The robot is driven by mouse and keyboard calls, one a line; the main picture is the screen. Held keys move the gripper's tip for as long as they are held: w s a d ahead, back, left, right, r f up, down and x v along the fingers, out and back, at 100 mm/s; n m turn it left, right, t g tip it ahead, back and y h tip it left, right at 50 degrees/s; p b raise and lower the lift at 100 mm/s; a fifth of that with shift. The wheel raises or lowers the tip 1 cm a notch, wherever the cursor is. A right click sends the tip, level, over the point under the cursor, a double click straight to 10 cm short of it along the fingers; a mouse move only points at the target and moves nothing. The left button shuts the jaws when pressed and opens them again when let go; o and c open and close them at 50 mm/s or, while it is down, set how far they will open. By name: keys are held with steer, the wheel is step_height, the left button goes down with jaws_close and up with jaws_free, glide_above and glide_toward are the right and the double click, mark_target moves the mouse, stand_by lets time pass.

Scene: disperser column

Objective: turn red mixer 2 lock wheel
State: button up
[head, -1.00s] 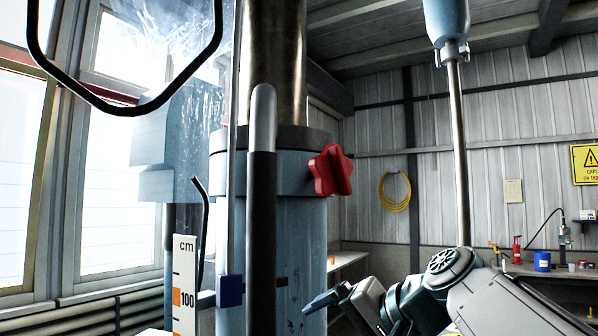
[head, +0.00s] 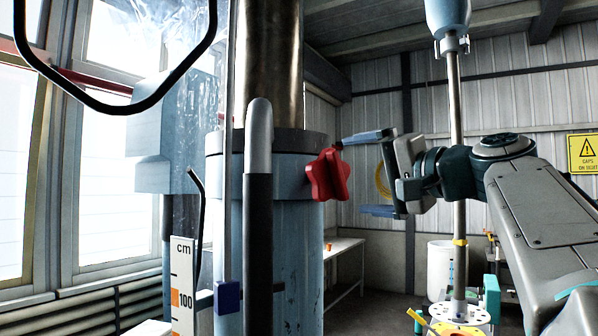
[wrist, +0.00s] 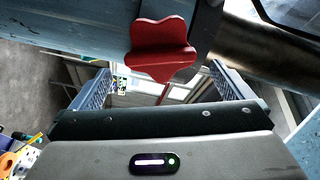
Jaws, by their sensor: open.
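The red star-shaped lock wheel (head: 328,175) sits on the right side of the collar of the blue column (head: 285,240). My gripper (head: 368,174) is to the right of the wheel, its two fingers spread one above the other and pointing left towards it. The upper fingertip is close to the wheel's upper edge in the head view; whether it touches I cannot tell. In the wrist view the red wheel (wrist: 161,50) appears ahead, between and beyond the open fingers (wrist: 160,88). Nothing is held.
A black bent handle (head: 120,105) hangs at the upper left. A dark upright bar with a grey tip (head: 258,200) stands before the column. A cm scale (head: 183,285) is at lower left. A thin metal shaft (head: 456,150) stands behind my arm.

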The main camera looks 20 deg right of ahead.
mark_target(342, 177)
steer(key=p+x, duration=0.1)
steer(key=x, duration=0.5)
steer(key=c, duration=0.6)
steer(key=shift+c, duration=0.2)
